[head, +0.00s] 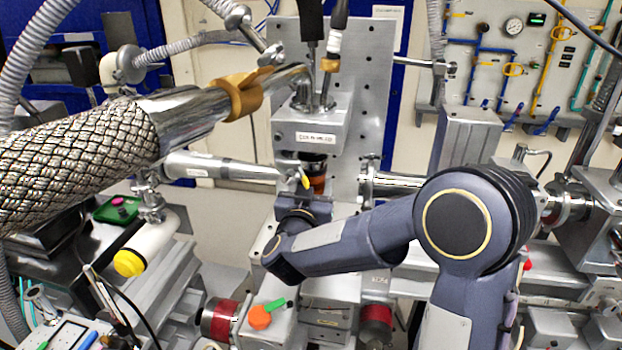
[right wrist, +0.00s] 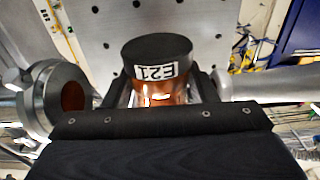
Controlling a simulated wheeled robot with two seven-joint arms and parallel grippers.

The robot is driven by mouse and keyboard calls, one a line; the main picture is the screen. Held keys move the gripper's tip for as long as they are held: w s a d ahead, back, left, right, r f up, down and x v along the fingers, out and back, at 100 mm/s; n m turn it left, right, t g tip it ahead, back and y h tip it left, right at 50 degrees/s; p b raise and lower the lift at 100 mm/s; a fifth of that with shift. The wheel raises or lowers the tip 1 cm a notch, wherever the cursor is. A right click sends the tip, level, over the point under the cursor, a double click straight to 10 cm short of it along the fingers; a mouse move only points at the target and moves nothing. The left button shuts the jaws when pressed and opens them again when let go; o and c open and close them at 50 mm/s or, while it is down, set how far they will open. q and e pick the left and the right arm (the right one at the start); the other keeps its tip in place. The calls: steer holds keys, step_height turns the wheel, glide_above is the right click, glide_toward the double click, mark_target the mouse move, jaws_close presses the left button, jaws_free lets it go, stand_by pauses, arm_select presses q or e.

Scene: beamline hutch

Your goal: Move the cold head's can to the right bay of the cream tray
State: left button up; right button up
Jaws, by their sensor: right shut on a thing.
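The can (right wrist: 157,72) has a black end with an upside-down "E21" label and a copper-coloured body. My right gripper (right wrist: 160,97) is shut on it, with one dark finger on each side. In the head view the can's copper part (head: 317,184) shows just below the grey cold head block (head: 311,130). My right gripper (head: 308,188) reaches it from below and in front. I cannot tell whether the can still touches the cold head. My left gripper is not in view. I cannot make out the cream tray in either view.
A braided hose (head: 80,165) and metal pipe cross the left side. Horizontal beam tubes (head: 220,168) flank the can closely on both sides. A tall grey plate (head: 365,90) stands behind. An orange knob (head: 260,317) and red-banded cylinders (head: 218,320) sit below.

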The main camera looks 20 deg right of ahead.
steer(key=shift+f+b, duration=0.75)
steer(key=shift+f, duration=0.15)
stand_by(1.0)
